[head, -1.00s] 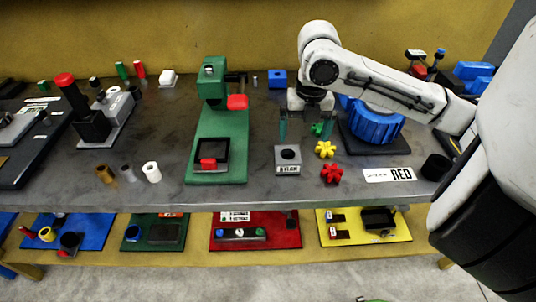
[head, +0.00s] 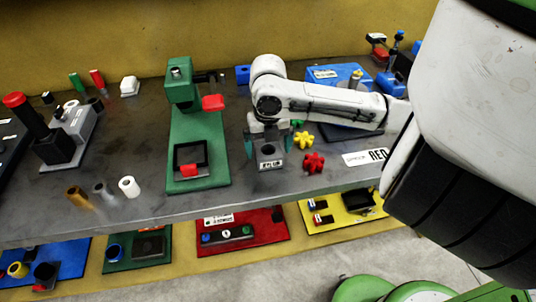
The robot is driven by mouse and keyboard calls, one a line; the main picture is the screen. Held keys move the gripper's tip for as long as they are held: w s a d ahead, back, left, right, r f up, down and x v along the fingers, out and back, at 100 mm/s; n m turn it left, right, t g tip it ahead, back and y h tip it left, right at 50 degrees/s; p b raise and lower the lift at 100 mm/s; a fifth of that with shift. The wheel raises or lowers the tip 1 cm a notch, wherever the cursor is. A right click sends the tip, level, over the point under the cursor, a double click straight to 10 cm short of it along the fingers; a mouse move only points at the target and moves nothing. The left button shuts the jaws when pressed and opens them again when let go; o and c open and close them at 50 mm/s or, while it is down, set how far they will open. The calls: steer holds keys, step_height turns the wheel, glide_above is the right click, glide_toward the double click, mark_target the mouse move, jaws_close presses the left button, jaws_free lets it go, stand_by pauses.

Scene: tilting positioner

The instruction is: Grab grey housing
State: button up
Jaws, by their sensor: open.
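The grey housing (head: 267,158) is a small square block with a round dark hole in its top and a white label on its front. It sits upright on the dark metal bench top. My gripper (head: 268,146) is just above it, pointing down. Its two greenish fingers are open, one at the left and one at the right of the housing. I cannot tell whether either finger touches it. The back of the housing is partly hidden by my gripper.
A green press (head: 199,130) stands close on the left. A red gear (head: 314,162) and a yellow gear (head: 303,139) lie close on the right, beside a white label plate (head: 366,157). The bench's front edge runs just below the housing.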

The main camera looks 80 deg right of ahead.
steer(key=shift+f, duration=1.2)
steer(key=shift+c, duration=0.5)
steer(key=shift+r, duration=0.1)
steer(key=c, duration=1.7)
steer(key=shift+r, duration=0.1)
steer(key=shift+r, duration=0.25)
steer(key=r, duration=0.3)
steer(key=shift+s+a+r, duration=0.15)
steer(key=shift+s, duration=0.2)
steer(key=s+a+r+p, duration=0.2)
steer(key=s+r+p, duration=0.1)
steer(key=p, duration=0.1)
steer(key=s+a+r+p, duration=0.2)
steer(key=s+r+p, duration=0.1)
steer(key=s+p, duration=0.1)
steer(key=s+a+r+p, duration=0.3)
steer(key=s+p, duration=0.1)
steer(key=p, duration=0.2)
steer(key=shift+a, duration=0.1)
